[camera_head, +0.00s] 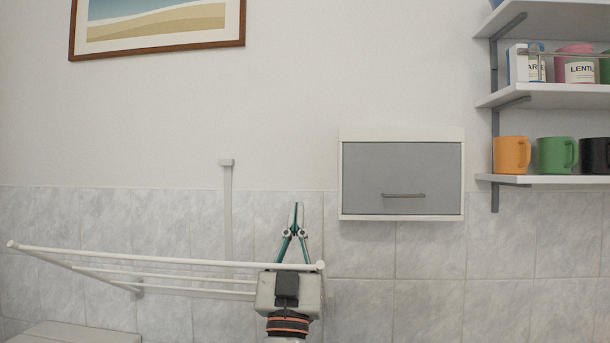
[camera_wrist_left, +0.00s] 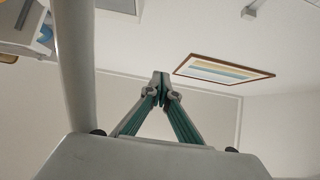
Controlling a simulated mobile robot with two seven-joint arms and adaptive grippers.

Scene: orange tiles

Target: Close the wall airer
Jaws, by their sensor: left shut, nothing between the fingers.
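The white wall airer (camera_head: 150,255) is folded out from the wall at the lower left, its long front bar roughly level. My left gripper (camera_head: 298,207) points up at the bar's right end. Its teal fingers are shut and empty and rise above the bar, while its body overlaps the bar in the picture. In the left wrist view a thick pale bar (camera_wrist_left: 75,65), probably the airer's, runs close beside the gripper (camera_wrist_left: 160,76) on the left. I cannot tell whether they touch. My right gripper is not in view.
A white vertical strip (camera_head: 227,210) is on the wall behind the airer. A grey-fronted cabinet (camera_head: 403,179) hangs right of my gripper. Shelves (camera_head: 550,180) with mugs are at far right. A framed picture (camera_head: 157,25) hangs above.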

